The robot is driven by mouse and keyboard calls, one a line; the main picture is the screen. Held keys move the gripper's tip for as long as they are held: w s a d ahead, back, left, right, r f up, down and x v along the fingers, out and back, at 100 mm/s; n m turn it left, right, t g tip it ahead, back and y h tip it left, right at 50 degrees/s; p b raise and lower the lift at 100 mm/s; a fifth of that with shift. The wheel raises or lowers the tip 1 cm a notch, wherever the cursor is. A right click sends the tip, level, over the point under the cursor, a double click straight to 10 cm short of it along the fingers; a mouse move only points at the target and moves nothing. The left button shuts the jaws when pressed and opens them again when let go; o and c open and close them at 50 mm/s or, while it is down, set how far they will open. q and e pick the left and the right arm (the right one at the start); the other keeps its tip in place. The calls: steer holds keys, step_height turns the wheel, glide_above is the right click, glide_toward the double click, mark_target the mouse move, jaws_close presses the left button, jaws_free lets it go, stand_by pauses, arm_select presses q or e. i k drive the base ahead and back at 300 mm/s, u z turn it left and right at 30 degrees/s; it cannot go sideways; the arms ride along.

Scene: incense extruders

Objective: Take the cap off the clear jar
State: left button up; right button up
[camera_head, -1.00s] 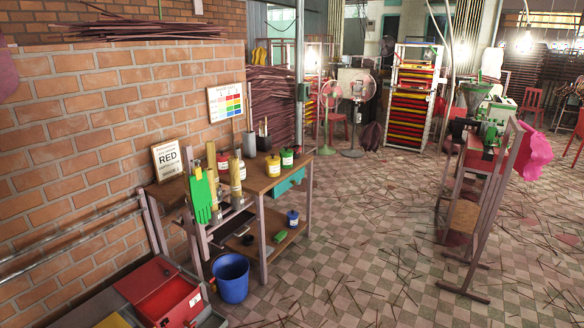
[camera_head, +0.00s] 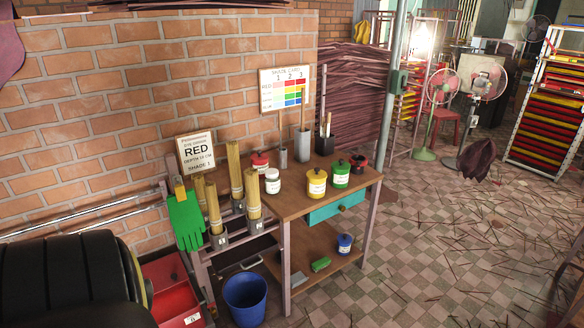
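A pale, clear-looking jar (camera_head: 272,182) with a white label stands on the wooden bench (camera_head: 300,202), near its left end. Neither of my grippers is in view.
A red jar (camera_head: 260,161) stands just behind. Bundled sticks (camera_head: 235,170) rise at the left. A blue bucket (camera_head: 245,298) stands on the floor. Floor to the right is fairly open.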

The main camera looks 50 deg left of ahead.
mark_target(272, 186)
steer(key=u, duration=0.8)
steer(key=i, duration=1.3)
steer(key=u, duration=1.3)
steer(key=i, duration=0.2)
steer(key=u, duration=0.1)
